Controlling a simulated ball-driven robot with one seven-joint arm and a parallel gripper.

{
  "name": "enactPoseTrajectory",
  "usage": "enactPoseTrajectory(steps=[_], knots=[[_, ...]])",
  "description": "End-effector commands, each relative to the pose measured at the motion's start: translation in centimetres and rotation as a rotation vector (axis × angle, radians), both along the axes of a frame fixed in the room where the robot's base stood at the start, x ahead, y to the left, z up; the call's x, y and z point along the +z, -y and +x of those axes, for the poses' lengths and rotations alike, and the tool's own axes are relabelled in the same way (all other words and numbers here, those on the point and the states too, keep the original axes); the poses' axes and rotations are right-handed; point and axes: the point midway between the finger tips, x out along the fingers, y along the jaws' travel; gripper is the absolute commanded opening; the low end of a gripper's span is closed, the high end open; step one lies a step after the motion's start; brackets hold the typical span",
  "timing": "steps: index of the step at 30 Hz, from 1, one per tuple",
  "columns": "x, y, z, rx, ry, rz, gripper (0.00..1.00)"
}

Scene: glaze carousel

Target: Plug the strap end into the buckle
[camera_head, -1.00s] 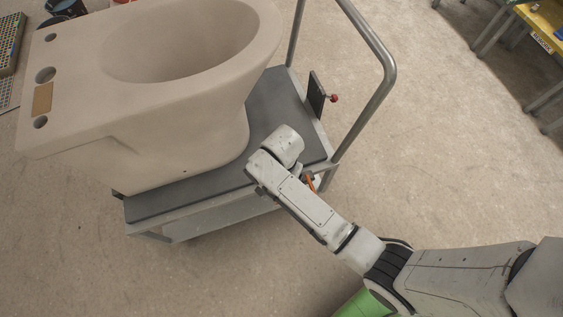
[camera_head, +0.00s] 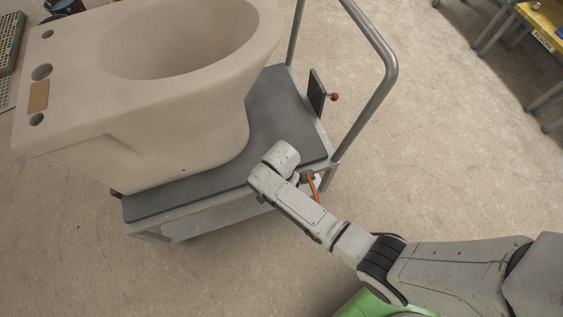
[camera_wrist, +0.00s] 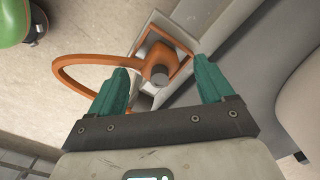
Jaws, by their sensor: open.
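An orange strap (camera_wrist: 75,73) curves in a loop at the left of the wrist view and runs to the middle. A dark round-ended piece (camera_wrist: 159,74) sits on its orange part there, between my fingers; I cannot tell whether it is the strap end or the buckle. My gripper (camera_wrist: 160,64) has two teal fingers spread apart on either side of this piece, with no visible grip on it. In the head view, a short length of orange strap (camera_head: 314,188) shows beside my arm at the cart's corner. My fingers are hidden there, and no buckle can be clearly made out.
A large unglazed toilet (camera_head: 150,110) stands on a grey cart (camera_head: 285,105). The cart's tubular handle (camera_head: 385,65) rises at the right, near a dark panel with a red knob (camera_head: 334,97). Open floor lies to the right, with a yellow-topped table (camera_head: 545,20) far back.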

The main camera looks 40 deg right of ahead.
Motion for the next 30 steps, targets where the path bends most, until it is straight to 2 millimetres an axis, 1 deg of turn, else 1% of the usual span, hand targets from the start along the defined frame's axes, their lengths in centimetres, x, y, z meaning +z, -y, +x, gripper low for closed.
enactPoseTrajectory(steps=[1,5,16,17,30], knots=[[-0.8,0.0,0.0,0.000,-0.001,0.000,0.81],[-1.7,0.0,0.0,-0.001,0.001,0.000,0.81],[-1.9,0.0,0.0,-0.001,0.001,0.000,0.81],[-1.9,0.0,0.0,-0.001,0.001,0.000,0.79],[-1.8,0.0,0.0,-0.001,0.001,0.000,0.37]])
